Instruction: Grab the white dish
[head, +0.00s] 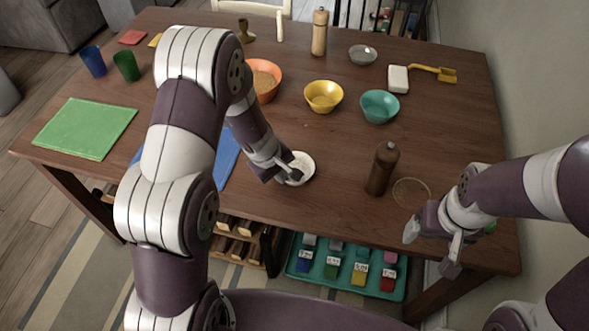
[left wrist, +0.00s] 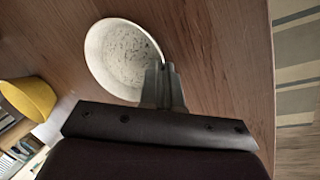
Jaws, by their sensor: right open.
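The white dish (head: 304,164) is a small round bowl with a speckled inside, near the front middle of the table. In the left wrist view the dish (left wrist: 115,55) fills the upper middle. My left gripper (head: 290,174) is at the dish's near rim. In the left wrist view its fingers (left wrist: 164,72) are close together with the rim between them, hiding a little of the edge. The dish looks on or just above the table; I cannot tell which. My right gripper (head: 432,247) is open and empty by the table's front right edge.
Yellow (head: 324,97), teal (head: 380,107) and orange (head: 266,80) bowls are behind. A green mat (head: 85,128) lies left. The table between dish and bowls is clear.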

